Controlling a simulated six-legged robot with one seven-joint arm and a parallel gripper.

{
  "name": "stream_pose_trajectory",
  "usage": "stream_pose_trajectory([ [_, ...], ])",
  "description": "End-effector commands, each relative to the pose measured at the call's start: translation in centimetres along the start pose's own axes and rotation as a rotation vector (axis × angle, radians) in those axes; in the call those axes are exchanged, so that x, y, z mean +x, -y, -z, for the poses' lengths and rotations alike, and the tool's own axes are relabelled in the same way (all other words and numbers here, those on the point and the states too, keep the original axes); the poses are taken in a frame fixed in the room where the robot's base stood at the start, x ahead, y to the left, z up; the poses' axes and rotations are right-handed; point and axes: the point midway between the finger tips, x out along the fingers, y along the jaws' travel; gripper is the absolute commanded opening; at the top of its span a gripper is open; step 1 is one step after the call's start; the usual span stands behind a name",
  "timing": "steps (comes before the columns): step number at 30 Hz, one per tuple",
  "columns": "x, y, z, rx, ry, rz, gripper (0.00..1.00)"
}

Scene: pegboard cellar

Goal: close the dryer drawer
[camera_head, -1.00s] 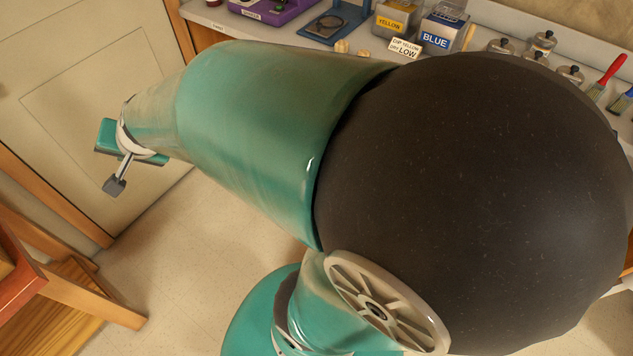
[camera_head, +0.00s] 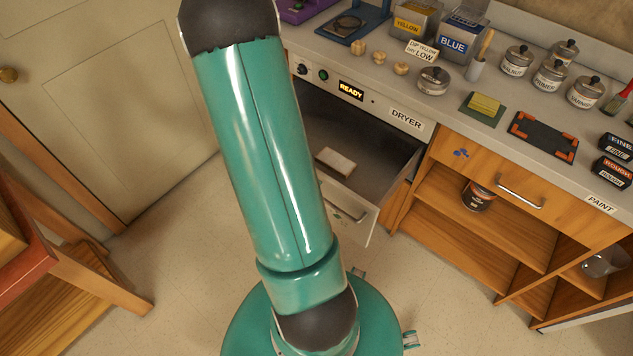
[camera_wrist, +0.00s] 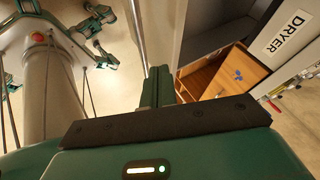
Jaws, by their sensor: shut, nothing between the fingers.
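The dryer drawer (camera_head: 372,218) stands pulled out below the counter in the head view, with a pale block (camera_head: 336,160) inside. Its bar handle is on the front, and my arm covers its left part. The dryer's panel (camera_head: 372,97) above it reads READY. In the wrist view, my gripper (camera_wrist: 158,74) is shut and empty, its fingers together. A pale panel (camera_wrist: 162,28), seemingly the drawer front, stands just beyond the fingertips; I cannot tell whether they touch. My gripper is hidden in the head view.
The orange cabinet (camera_head: 480,170) with open shelves stands right of the drawer. Tins, jars and a sanding pad lie on the counter (camera_head: 455,90). A wooden stand (camera_head: 75,285) is at the left, by a pale door (camera_head: 120,110).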

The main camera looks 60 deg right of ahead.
Motion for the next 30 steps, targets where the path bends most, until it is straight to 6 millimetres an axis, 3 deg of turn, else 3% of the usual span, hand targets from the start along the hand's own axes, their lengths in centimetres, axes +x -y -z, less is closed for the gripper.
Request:
stream_pose_trajectory([
  [9, 5.8, -0.1, 0.0, -0.006, 0.000, 0.001, 0.00],
  [13, 7.4, -0.1, -0.1, -0.006, 0.002, 0.002, 0.00],
  [18, 8.3, -0.1, -0.1, -0.005, 0.005, 0.002, 0.00],
  [30, 8.4, 0.1, -0.1, -0.005, 0.005, 0.003, 0.00],
])
